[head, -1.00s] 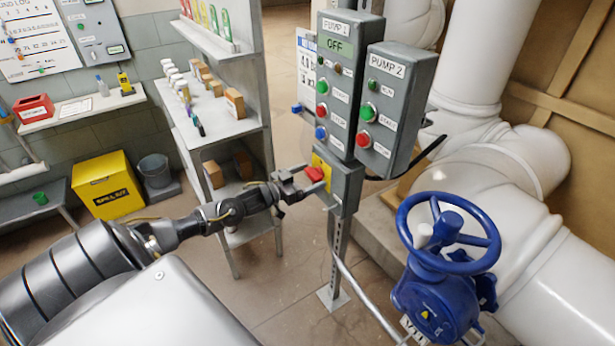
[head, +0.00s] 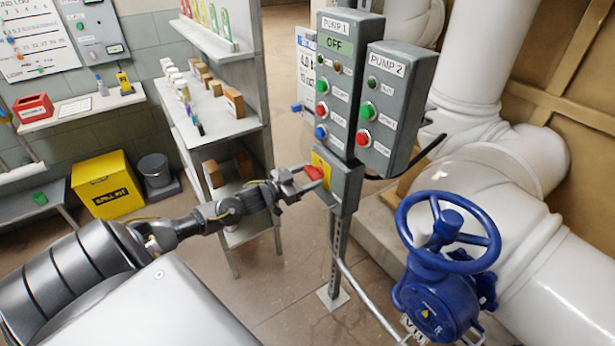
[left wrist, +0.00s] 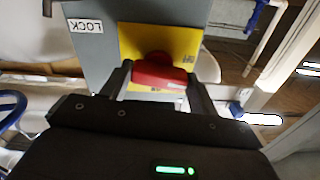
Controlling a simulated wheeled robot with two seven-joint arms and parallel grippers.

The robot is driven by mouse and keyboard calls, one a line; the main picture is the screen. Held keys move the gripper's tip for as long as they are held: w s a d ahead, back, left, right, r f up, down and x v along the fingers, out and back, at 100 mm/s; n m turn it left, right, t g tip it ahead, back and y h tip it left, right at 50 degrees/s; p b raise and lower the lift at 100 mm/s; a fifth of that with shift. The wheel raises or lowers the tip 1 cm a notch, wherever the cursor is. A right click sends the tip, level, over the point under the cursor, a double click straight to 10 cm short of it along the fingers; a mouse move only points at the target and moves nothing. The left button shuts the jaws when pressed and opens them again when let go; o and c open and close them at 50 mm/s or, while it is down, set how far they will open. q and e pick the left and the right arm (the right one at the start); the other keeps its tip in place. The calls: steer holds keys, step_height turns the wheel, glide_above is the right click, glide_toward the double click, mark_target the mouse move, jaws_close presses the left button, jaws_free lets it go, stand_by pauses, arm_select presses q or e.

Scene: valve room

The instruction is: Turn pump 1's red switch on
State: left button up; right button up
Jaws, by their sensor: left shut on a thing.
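The red switch (head: 313,173) sits on a yellow plate (head: 322,165) on the small grey box (head: 346,187) below the pump panels. My left gripper (head: 306,180) has its fingers around the red switch and is shut on it. In the left wrist view the red switch (left wrist: 158,72) lies between the two fingers, in front of the yellow plate (left wrist: 182,42). My right gripper is not in view.
The Pump 2 panel (head: 392,110) is at the right of Pump 1. A blue valve wheel (head: 449,233) stands at the lower right before white pipes (head: 560,270). A shelf unit (head: 215,125) stands behind my left arm. A yellow bin (head: 107,185) is at the left.

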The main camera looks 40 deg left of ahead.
arm_select(q)
steer(key=m, duration=0.4)
steer(key=shift+b, duration=0.35)
steer(key=m+b, duration=0.1)
steer(key=m, duration=0.3)
steer(key=m+b, duration=0.1)
steer(key=m, duration=0.3)
steer(key=shift+d+m, duration=0.1)
steer(key=shift+m, duration=0.2)
steer(key=shift+r+m+b, duration=0.1)
steer(key=shift+m+b, duration=0.8)
steer(key=shift+m, duration=0.9)
steer(key=shift+s, duration=0.1)
steer(key=o, duration=1)
